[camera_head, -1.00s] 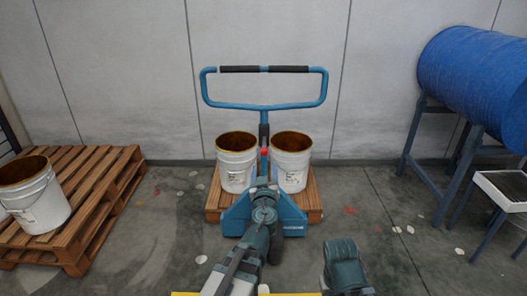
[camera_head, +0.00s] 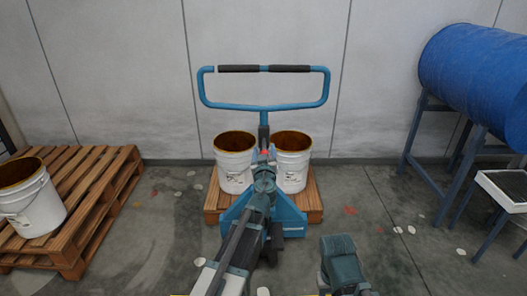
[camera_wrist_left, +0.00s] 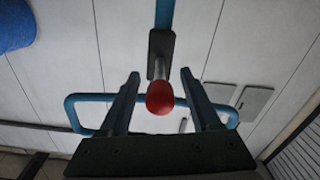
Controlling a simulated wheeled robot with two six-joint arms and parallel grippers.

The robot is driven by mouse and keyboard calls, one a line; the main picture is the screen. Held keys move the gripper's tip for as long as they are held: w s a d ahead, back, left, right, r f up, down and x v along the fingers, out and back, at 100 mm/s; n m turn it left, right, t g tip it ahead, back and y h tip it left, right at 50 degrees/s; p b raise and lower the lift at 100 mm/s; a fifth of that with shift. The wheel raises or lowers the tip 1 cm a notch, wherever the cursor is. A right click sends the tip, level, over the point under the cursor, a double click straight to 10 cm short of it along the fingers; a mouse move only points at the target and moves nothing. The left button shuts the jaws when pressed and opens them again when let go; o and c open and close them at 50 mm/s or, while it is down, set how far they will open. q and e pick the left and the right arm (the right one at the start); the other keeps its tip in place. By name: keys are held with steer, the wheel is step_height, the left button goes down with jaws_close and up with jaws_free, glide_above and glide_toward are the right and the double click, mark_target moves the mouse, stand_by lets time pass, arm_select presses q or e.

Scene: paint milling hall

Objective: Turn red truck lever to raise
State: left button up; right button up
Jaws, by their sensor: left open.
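The red knob of the lever (camera_wrist_left: 160,97) sits on a short grey stem below the truck's blue shaft. In the left wrist view it lies between the two fingers of my open left gripper (camera_wrist_left: 160,78), with gaps on both sides. In the head view my left gripper (camera_head: 265,156) is at the front of the shaft, and only a little of the red knob (camera_head: 265,152) shows. The blue pallet truck (camera_head: 290,229) has a looped handle (camera_head: 228,105) standing upright above the knob.
Two white buckets (camera_head: 235,172) (camera_head: 292,172) stand on the wooden pallet (camera_head: 314,205) close on both sides of the lever. Another pallet (camera_head: 100,200) with a bucket (camera_head: 35,205) is at left. A blue drum (camera_head: 475,80) on a stand is at right.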

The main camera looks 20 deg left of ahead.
arm_select(q)
steer(key=shift+c, duration=0.3)
jaws_close()
stand_by(1.1)
